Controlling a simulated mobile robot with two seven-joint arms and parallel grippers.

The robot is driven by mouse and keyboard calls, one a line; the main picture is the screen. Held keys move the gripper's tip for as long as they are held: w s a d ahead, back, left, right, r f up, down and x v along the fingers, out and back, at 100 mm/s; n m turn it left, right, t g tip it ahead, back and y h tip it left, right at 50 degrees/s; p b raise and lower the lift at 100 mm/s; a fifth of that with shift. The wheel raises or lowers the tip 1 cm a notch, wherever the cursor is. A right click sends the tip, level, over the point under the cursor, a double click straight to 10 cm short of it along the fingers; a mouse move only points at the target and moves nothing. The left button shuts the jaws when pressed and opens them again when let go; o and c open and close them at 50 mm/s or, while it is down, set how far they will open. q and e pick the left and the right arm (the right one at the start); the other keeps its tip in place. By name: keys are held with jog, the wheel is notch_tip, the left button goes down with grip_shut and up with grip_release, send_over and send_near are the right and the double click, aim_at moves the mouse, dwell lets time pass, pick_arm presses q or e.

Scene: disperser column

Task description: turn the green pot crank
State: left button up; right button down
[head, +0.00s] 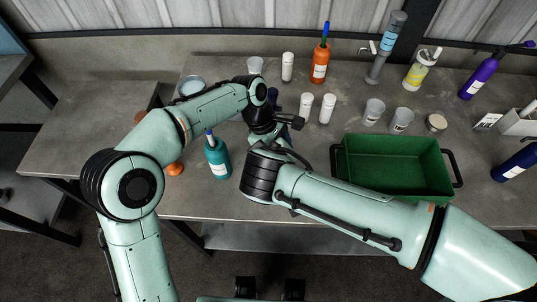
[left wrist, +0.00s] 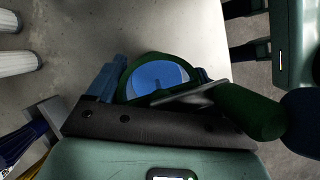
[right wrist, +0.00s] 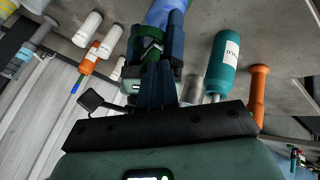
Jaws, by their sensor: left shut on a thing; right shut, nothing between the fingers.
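The dispenser pot shows in the left wrist view as a dark green rim around a blue inside (left wrist: 160,76). My left gripper (left wrist: 153,85) is shut on the pot, one finger at each side of the rim. The crank's grey arm (left wrist: 187,96) reaches over the rim to a dark green knob (left wrist: 248,110) on the right. In the right wrist view the blue pot body (right wrist: 165,12) and green parts (right wrist: 150,52) sit just beyond my right gripper (right wrist: 165,75), which is shut and empty close beside them. In the head view my arms mostly hide the pot.
A green bin (head: 395,165) stands right of my arms. A teal bottle (head: 217,158) is close on the left. White bottles (head: 327,108), an orange bottle (head: 320,62) and clear cups (head: 373,112) stand behind. The table's front right of the teal bottle is partly covered by my arm.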

jog(key=shift+d+n+y, duration=0.3)
jog(key=shift+d+n, duration=0.05)
jog(key=shift+n, duration=0.05)
jog(key=w+d+n+g+y, duration=0.3)
jog(key=w+d+n+y, duration=0.2)
jog(key=w+n, duration=0.5)
jog(key=shift+w+d+y, duration=0.2)
jog(key=shift+d+y, duration=0.1)
jog(key=shift+d, duration=0.75)
dwell(0.5)
jog(key=shift+a+n, duration=0.1)
jog(key=shift+n, duration=0.2)
dwell(1.0)
